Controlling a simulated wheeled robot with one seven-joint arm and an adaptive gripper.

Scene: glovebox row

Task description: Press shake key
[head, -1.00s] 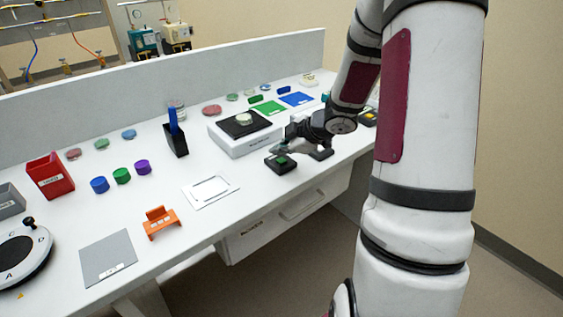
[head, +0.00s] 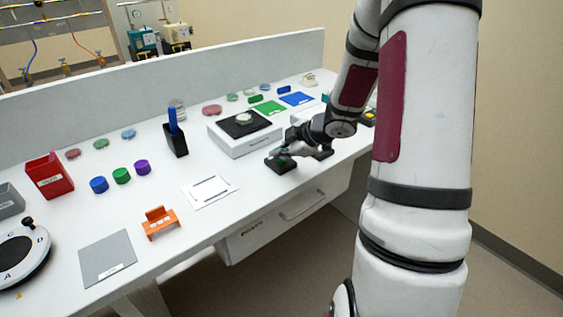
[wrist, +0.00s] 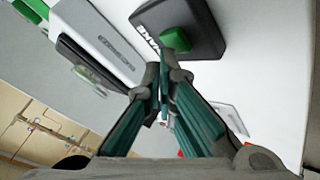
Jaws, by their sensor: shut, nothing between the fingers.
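The shake key is a small black box (head: 281,166) with a green button on top, near the front edge of the bench in the head view. In the wrist view the black box (wrist: 203,22) is close, with its green button (wrist: 176,40) and a partly visible white label. My gripper (head: 279,152) is shut and empty, its teal fingers coming down over the box. In the wrist view the fingertips (wrist: 164,84) are just below the green button. I cannot tell whether they touch it. The fingers partly hide the button in the head view.
A white device with a black top plate (head: 232,128) stands just behind the key. A white framed card (head: 209,190) and an orange holder (head: 160,222) lie to the left.

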